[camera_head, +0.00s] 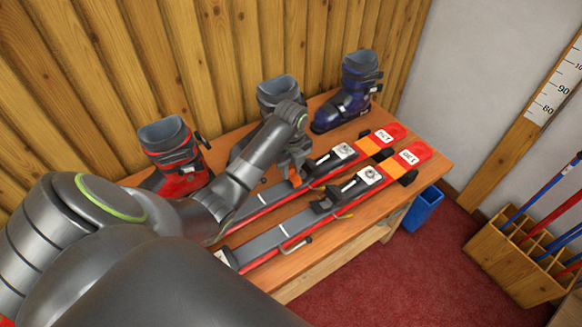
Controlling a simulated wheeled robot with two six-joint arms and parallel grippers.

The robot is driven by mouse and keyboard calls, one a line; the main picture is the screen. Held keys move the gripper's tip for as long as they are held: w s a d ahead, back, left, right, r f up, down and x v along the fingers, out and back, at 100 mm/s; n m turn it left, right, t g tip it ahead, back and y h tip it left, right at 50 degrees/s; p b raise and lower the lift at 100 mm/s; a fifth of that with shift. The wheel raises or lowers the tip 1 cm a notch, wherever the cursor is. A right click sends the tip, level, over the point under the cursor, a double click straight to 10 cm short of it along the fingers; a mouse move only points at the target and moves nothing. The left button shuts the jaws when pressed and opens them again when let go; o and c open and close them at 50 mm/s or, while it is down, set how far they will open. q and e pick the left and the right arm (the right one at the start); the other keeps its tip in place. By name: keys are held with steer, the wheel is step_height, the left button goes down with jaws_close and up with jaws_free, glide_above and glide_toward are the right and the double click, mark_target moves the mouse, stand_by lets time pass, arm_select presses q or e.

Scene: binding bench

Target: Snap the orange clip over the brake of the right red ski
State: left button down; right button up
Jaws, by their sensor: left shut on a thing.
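Two red skis lie side by side on the wooden bench, red tips toward the back right. The right red ski (411,155) is the one nearer the bench's front edge; the left red ski (390,132) lies behind it. The right ski's black binding (324,205) has thin brake arms by it, partly hard to make out. My left gripper (296,172) is above the left ski, shut on a small orange piece, apparently the orange clip (296,181). The gripper mostly hides the clip. My right gripper is not in view.
A red boot (174,158), a grey boot (275,92) and a blue boot (348,94) stand along the back of the bench (440,162). A blue bin (424,209) and a wooden rack (508,267) with poles stand on the red floor.

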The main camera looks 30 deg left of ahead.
mark_target(291, 167)
arm_select(q)
steer(key=shift+f+b, duration=0.3)
steer(key=shift+f, duration=0.7)
stand_by(0.8)
steer(key=c, duration=0.6)
jaws_free()
steer(key=shift+s+r, duration=0.1)
steer(key=shift+r, duration=0.15)
steer(key=shift+r+p, duration=0.8)
steer(key=shift+p, duration=0.3)
steer(key=shift+r+p, duration=4)
steer(key=shift+p, duration=0.65)
